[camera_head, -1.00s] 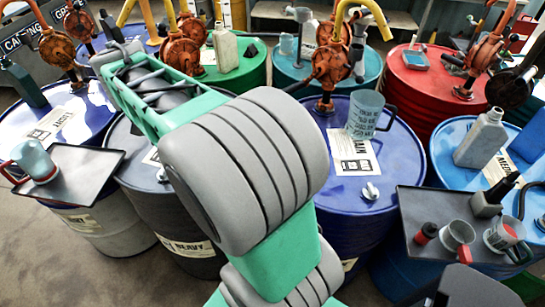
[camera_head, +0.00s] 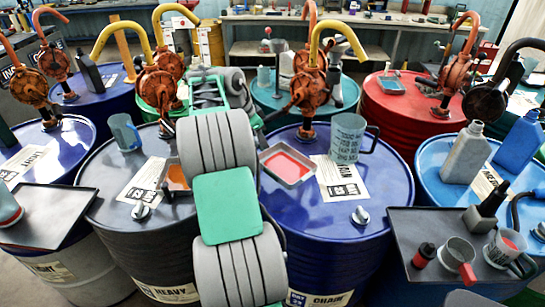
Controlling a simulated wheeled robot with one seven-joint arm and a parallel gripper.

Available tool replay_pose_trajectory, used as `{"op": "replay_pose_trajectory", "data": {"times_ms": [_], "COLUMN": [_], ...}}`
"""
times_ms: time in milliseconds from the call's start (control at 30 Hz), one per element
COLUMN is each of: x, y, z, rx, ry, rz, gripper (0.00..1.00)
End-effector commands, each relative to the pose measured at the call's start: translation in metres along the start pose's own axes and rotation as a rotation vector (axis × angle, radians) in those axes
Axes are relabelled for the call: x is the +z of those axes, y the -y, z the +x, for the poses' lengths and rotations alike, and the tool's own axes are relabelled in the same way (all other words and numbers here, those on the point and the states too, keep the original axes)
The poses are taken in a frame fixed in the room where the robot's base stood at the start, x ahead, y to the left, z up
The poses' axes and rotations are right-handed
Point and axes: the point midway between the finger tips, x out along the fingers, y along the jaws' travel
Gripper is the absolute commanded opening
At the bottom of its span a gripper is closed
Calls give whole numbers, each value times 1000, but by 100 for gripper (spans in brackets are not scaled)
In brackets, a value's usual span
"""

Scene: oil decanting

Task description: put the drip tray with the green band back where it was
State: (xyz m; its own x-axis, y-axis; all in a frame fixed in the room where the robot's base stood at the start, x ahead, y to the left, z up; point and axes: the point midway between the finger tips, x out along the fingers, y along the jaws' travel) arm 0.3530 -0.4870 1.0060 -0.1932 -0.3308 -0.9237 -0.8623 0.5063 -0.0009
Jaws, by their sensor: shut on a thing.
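A shallow drip tray with red inside (camera_head: 289,163) is at the left edge of the middle blue drum's top, close beside my arm. Another tray with orange inside (camera_head: 175,177) shows at the right of the dark HEAVY drum, partly behind my arm. A third tray, teal inside (camera_head: 391,85), lies on the red drum. I cannot make out a green band on any of them. My arm rises through the middle of the view and folds over near the back drums. Its end and my gripper are hidden behind it, so what it holds does not show.
A clear measuring jug (camera_head: 347,138) stands on the blue drum (camera_head: 372,185). A blue mug (camera_head: 124,132) is on the dark drum (camera_head: 105,190). A dark tray (camera_head: 410,222) at right carries funnels and small vessels. Pumps (camera_head: 308,90) with spouts crowd the back.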

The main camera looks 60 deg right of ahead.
Motion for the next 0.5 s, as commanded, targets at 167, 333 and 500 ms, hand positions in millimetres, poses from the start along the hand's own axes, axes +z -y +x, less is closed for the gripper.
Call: {"op": "replay_pose_trajectory", "data": {"times_ms": [167,333,500], "x": [-10,-15,-6], "y": [10,15,16], "z": [44,62,89], "rx": [3,1,2], "ry": [2,1,1], "rz": [-3,-4,-6], "gripper": [0,0,0]}}
